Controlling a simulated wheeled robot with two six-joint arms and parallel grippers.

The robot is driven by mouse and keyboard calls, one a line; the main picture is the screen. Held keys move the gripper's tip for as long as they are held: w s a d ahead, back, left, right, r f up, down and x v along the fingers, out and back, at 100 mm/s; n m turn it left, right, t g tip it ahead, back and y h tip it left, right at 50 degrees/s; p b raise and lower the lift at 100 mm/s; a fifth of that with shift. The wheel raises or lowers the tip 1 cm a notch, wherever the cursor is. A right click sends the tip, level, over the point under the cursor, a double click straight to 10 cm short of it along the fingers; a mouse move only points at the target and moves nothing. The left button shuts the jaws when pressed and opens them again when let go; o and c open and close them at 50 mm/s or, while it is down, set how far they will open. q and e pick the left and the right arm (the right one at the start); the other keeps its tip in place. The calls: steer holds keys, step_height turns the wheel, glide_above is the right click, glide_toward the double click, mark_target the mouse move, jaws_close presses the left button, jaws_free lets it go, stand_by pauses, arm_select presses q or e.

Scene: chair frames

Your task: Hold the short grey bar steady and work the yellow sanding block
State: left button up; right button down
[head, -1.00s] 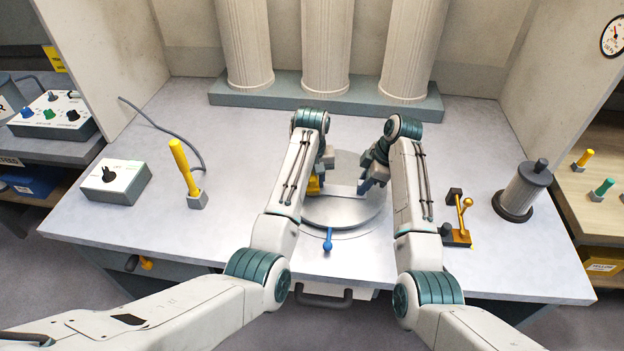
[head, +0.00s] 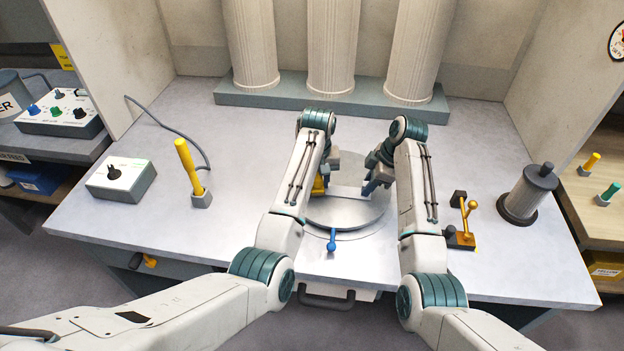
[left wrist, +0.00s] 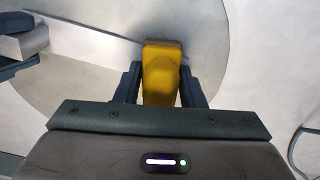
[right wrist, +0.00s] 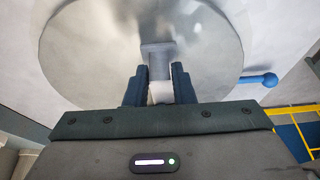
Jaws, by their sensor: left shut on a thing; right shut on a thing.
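My left gripper (head: 323,178) is shut on the yellow sanding block (head: 319,186). The block also shows between its fingers in the left wrist view (left wrist: 161,72), over a round metal plate. My right gripper (head: 371,180) is shut on the short grey bar (head: 347,191). In the right wrist view the bar (right wrist: 157,58) sticks out from between the fingers, above the plate. In the left wrist view the bar (left wrist: 32,40) lies to the left of the block, with a gap between them. In the head view my left arm partly hides the block.
The round metal plate (head: 340,215) is set in the bench, with a blue-knobbed lever (head: 332,240) at its front. A grey switch box (head: 121,180) and yellow-handled tool (head: 187,165) stand left; a yellow lever fixture (head: 463,225) and ribbed cylinder (head: 527,195) stand right. Columns (head: 331,50) line the back.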

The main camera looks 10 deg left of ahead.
arm_select(q)
steer(key=shift+s+f, duration=0.1)
steer(key=shift+a, duration=1.05)
steer(key=shift+r, duration=2.15)
arm_select(e)
steer(key=c, duration=1.1)
jaws_free()
steer(key=shift+c, duration=0.2)
